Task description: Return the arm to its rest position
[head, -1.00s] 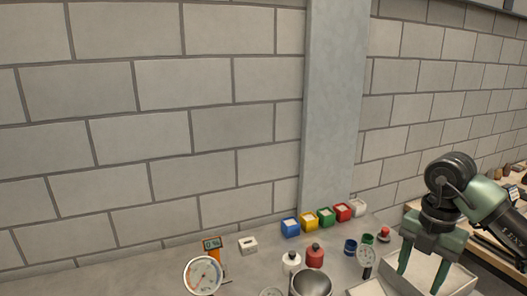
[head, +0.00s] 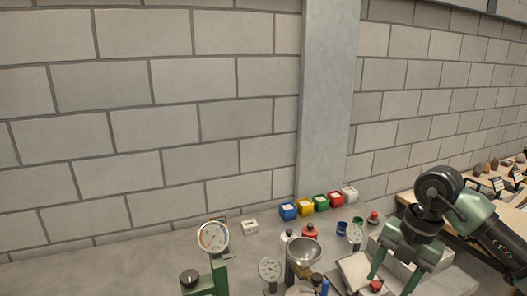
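My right arm comes in from the right in the head view. Its green gripper (head: 394,277) points down over the right part of the bench, with its two fingers spread apart. I see nothing held between them. A red-topped item (head: 376,286) shows by the left fingertip; I cannot tell whether they touch. A pale tray (head: 357,268) lies just left of the fingers, partly hidden by them. My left gripper is not in view.
Blue (head: 288,212), yellow, green and red boxes line the wall. A pillar (head: 326,110) stands behind. The bench's far left is clear.

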